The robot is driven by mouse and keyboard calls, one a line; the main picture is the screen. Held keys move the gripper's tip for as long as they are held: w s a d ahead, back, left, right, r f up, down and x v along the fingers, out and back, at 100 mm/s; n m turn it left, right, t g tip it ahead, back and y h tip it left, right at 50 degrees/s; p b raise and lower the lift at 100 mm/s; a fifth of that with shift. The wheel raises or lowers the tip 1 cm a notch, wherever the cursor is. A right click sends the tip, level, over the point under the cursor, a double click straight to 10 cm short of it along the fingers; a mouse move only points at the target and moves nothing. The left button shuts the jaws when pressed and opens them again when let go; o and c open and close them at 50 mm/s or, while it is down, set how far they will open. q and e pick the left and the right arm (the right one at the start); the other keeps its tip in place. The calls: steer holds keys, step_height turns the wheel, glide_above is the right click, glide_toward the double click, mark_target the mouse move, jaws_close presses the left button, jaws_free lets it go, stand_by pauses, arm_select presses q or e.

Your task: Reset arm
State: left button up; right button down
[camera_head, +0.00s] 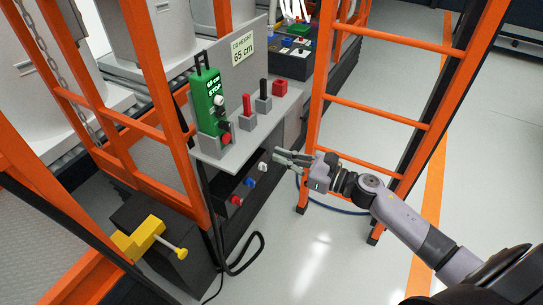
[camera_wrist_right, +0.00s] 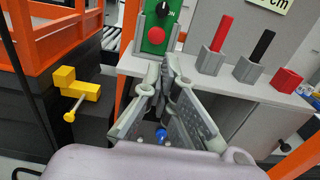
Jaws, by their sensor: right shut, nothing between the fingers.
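My right gripper (camera_head: 294,158) is shut and empty. It hangs in free air to the right of the grey control panel (camera_head: 215,151), with its arm reaching in from the lower right. In the right wrist view the fingertips (camera_wrist_right: 170,62) meet below the red button of the green control box (camera_wrist_right: 155,28). The green box (camera_head: 207,105) stands on the panel with a lit display, a dial and a red button. My left gripper does not show in either view.
A red lever (camera_head: 247,104), a black lever (camera_head: 263,89) and a red block (camera_head: 280,88) stand on the panel. An orange ladder frame (camera_head: 383,105) rises behind my right arm. A yellow handle (camera_head: 140,240) is at the lower left. The floor (camera_head: 320,250) is clear at lower middle.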

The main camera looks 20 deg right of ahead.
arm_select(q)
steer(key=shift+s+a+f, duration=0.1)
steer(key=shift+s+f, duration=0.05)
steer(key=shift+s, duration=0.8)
